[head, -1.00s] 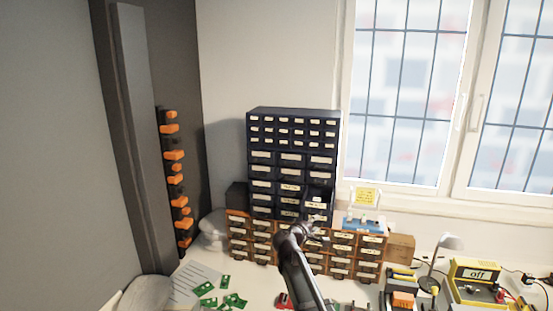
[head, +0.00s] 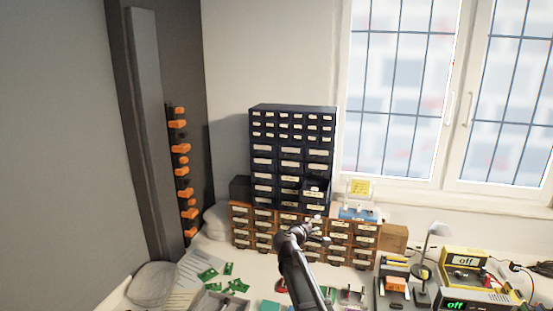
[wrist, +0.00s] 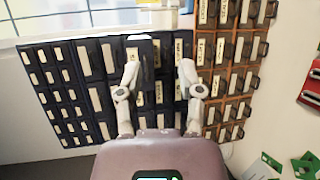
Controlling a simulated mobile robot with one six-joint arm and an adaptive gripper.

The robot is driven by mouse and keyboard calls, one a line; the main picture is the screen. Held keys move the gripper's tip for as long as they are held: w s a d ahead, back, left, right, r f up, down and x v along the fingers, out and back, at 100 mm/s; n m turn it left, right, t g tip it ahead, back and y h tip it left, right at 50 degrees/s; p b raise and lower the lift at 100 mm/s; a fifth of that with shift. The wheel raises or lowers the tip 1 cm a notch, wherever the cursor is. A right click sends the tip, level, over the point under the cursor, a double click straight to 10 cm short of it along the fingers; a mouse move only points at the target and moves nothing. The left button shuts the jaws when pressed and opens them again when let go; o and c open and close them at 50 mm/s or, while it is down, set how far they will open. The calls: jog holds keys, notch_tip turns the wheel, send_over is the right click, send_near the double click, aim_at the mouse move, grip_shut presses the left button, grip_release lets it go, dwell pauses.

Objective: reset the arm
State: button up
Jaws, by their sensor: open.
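My arm (head: 302,272) rises from the bottom of the head view, and my gripper (head: 320,234) is in front of the brown drawer blocks. In the wrist view my gripper (wrist: 160,75) has its two fingers spread apart with nothing held between them. The dark drawer cabinet (wrist: 75,85) lies beyond the fingers and appears turned on its side. In the head view the cabinet (head: 291,112) stands upright against the wall. One drawer (head: 316,190) at its lower right sticks out.
Brown drawer blocks (head: 340,240) stand at the back of the bench. Green circuit boards (head: 208,274) lie at left. A lamp (head: 437,230), a yellow device (head: 463,258) and a blue stand with a yellow note (head: 360,187) are at right. A window (head: 400,90) is behind.

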jog(key=s+d+f+m+g+y, duration=0.2)
jog(key=s+d+f+m+g, duration=0.25)
jog(key=s, duration=0.35)
jog(key=s+d+f+m+g+y, duration=0.1)
jog(key=s+d+f+m+g, duration=0.2)
jog(key=s+f, duration=0.4)
jog(key=s+a+f+m+g+y, duration=0.2)
jog(key=s+y, duration=0.1)
jog(key=s, duration=0.5)
jog(key=s+a+f+m+g+y, duration=0.1)
jog(key=s+m+g+y, duration=0.1)
jog(key=s, duration=0.7)
jog(key=shift+s+a+f+g+y, duration=0.15)
jog(key=shift+a+f+g+y, duration=0.3)
jog(key=shift+y, duration=0.45)
jog(key=shift+d+r, duration=0.1)
jog(key=shift+d, duration=0.05)
jog(key=shift+a, duration=0.4)
jog(key=shift+a, duration=0.15)
